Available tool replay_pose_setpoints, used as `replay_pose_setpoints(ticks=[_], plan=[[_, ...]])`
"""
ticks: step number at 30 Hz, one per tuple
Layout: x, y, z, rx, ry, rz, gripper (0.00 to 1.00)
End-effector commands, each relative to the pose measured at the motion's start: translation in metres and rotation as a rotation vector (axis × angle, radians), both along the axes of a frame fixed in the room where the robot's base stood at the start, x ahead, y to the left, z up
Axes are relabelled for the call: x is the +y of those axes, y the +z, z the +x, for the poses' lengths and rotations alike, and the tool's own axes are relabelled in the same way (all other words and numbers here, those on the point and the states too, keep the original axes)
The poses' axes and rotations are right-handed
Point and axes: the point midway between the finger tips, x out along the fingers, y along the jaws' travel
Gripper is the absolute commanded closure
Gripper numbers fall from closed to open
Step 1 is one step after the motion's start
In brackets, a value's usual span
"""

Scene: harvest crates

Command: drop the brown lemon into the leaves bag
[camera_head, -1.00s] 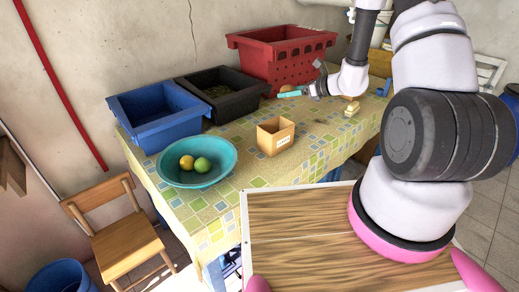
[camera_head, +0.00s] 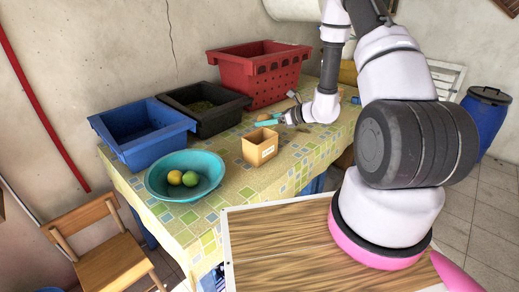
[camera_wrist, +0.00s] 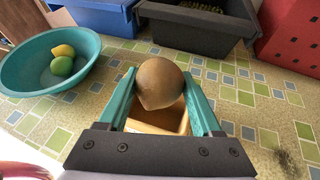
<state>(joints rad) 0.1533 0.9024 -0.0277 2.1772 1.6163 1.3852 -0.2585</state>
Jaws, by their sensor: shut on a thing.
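My gripper (camera_head: 267,120) is shut on the brown lemon (camera_wrist: 160,82), whose rounded brown body shows between the teal fingers in the wrist view. In the head view only a small part of the lemon (camera_head: 264,117) shows. An open tan paper bag (camera_head: 261,150) with a small label on its front stands on the table; the label is too small to read. In the wrist view the bag (camera_wrist: 163,127) shows below and behind the lemon, partly hidden by it. The lemon appears above the bag's open top, apart from it.
A teal bowl (camera_head: 152,186) with a yellow fruit (camera_head: 174,177) and a green fruit (camera_head: 190,179) stands at the table's left. Blue (camera_head: 150,150), black (camera_head: 212,127) and red (camera_head: 282,92) crates line the wall behind. The patterned cloth (camera_head: 235,192) is bare around the bag.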

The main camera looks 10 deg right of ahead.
Motion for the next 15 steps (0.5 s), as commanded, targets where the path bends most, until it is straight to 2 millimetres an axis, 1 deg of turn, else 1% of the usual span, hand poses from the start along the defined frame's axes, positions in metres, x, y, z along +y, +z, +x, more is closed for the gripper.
replay_pose_setpoints(ticks=[6, 7, 8, 9, 10, 15], plan=[[0.0001, -0.0003, 0.0001, -0.001, 0.0, 0.001, 0.94], [0.0001, -0.0003, 0.0001, 0.0, 0.0, 0.0, 0.3], [0.0001, -0.0003, 0.0001, 0.0, 0.0, 0.0, 0.19], [0.0001, -0.0003, 0.0001, 0.0, 0.0, 0.0, 0.03], [0.0002, -0.0003, 0.0, 0.0, 0.0, 0.0, 0.0], [0.0002, -0.0004, -0.0002, 0.0, 0.001, 0.0, 0.0]])
